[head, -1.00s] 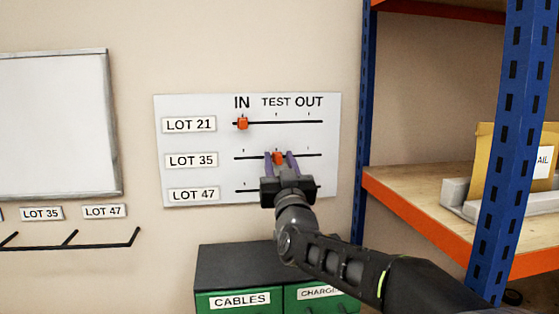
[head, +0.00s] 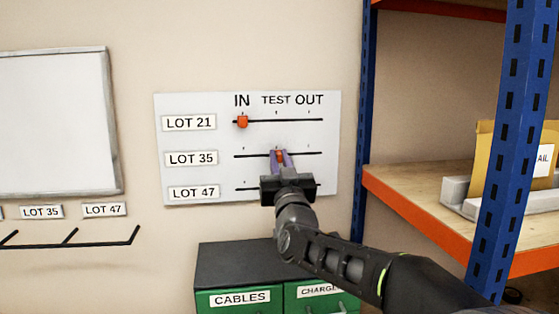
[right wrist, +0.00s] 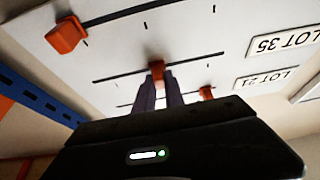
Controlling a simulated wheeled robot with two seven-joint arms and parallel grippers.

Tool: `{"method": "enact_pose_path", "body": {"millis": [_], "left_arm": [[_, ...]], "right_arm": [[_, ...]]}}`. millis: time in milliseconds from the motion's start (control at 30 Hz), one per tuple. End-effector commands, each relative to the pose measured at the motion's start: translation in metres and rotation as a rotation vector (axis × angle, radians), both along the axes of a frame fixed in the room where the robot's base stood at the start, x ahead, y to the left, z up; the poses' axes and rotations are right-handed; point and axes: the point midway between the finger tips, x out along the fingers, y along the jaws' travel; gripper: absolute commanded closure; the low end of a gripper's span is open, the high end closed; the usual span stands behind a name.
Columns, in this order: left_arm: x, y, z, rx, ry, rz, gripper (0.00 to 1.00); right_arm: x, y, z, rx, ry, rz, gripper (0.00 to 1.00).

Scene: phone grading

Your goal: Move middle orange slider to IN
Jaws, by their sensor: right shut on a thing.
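The middle orange slider (head: 280,154) sits on the LOT 35 track at the TEST mark. The IN mark is at the left of the white board (head: 330,185). My right gripper (head: 280,160) is shut on this slider, its purple fingers on either side. In the right wrist view, which is upside down, the slider (right wrist: 156,70) shows between the fingertips (right wrist: 160,82). My left gripper is not in view.
The LOT 21 slider (head: 242,121) is at IN on the top track. The LOT 47 slider (right wrist: 66,34) shows in the right wrist view; my gripper hides it in the head view. Blue-and-orange shelving (head: 515,150) stands right, green drawers (head: 240,300) below.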

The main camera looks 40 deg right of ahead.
Motion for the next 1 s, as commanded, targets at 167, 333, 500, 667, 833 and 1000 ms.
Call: {"method": "enact_pose_path", "body": {"millis": [167, 333, 500, 667, 833, 1000], "left_arm": [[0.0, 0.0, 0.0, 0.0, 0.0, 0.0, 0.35], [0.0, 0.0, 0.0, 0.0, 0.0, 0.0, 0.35], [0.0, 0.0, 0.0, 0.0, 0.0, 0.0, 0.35], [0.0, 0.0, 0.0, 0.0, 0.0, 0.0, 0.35], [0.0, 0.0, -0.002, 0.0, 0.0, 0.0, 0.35], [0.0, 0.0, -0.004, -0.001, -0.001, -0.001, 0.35]], "right_arm": [[0.0, 0.0, 0.0, 0.0, 0.0, 0.0, 1.0], [0.0, 0.0, 0.0, 0.0, 0.0, 0.0, 1.0], [0.0, 0.0, 0.0, 0.0, 0.0, 0.0, 1.0], [0.0, 0.0, 0.0, 0.0, 0.0, 0.0, 1.0], [0.009, 0.016, 0.0, -0.001, -0.003, 0.007, 1.0], [0.028, 0.05, 0.0, 0.001, -0.003, 0.007, 1.0]]}}
